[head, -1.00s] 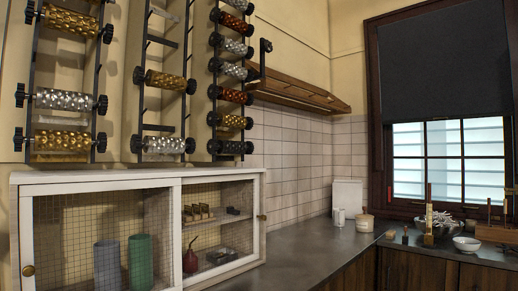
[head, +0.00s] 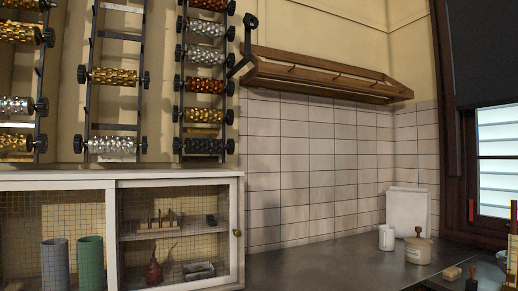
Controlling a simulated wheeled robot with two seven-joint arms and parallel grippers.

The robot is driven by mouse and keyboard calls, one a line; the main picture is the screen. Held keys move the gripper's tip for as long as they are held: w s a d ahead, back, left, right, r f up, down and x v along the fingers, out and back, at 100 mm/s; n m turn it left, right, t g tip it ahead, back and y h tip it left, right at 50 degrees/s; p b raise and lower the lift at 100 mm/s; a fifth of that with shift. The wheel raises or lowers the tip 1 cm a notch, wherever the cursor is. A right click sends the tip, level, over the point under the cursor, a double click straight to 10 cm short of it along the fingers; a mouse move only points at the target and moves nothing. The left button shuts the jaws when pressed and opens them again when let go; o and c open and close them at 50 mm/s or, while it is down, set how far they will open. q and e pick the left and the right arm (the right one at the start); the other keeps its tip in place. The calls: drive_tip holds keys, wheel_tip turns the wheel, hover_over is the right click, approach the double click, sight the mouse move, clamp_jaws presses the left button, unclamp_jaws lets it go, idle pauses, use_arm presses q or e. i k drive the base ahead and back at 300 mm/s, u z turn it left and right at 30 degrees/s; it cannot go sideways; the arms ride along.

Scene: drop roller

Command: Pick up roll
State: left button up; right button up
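Several patterned rolls hang on black vertical wall racks at the upper left. The middle rack holds a gold roll (head: 115,77) and, below it, a silver roll (head: 111,145). The right rack holds a column of silver, copper and gold rolls, among them a copper roll (head: 205,86) and a gold roll (head: 204,115), with a black roll (head: 205,146) at the bottom. The left rack is cut by the picture's edge and holds a silver roll (head: 17,105) and gold rolls. Neither of my grippers is in view.
A white mesh-front cabinet (head: 112,178) stands below the racks. A wooden shelf (head: 325,79) sticks out from the wall to the right. The grey counter (head: 340,262) is clear at its left; a white mug (head: 386,238) and a lidded pot (head: 418,250) stand farther right.

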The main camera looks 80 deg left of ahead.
sight(192, 146)
drive_tip(key=i, duration=1.7)
drive_tip(key=u, duration=4.25)
